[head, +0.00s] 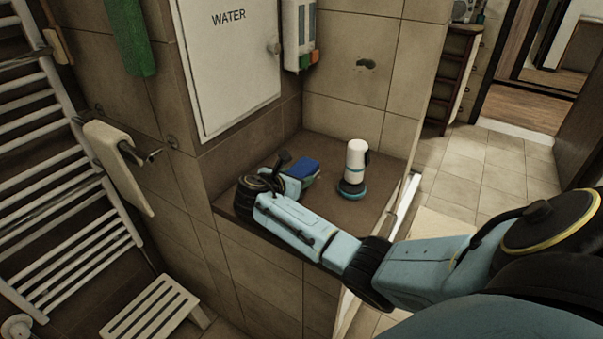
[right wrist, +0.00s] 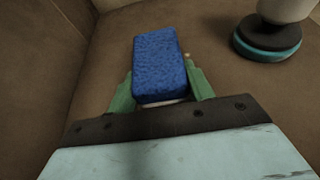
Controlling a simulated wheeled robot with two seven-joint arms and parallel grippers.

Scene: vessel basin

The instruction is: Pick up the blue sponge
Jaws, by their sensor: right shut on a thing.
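The blue sponge (right wrist: 160,64) is a rectangular block between the two green fingers of my right gripper (right wrist: 160,90) in the right wrist view. The fingers are shut on its near part, one on each side. In the head view the sponge (head: 303,168) shows just beyond the right gripper (head: 298,180), over the brown tiled ledge (head: 330,205). I cannot tell whether the sponge touches the ledge. My left gripper does not show in either view.
A white bottle-like object with a teal and black round base (head: 352,172) stands on the ledge right of the sponge. A tiled wall with a white WATER panel (head: 232,55) and a dispenser (head: 298,38) rises behind. A towel rack (head: 60,190) and slatted stool (head: 152,308) are at left.

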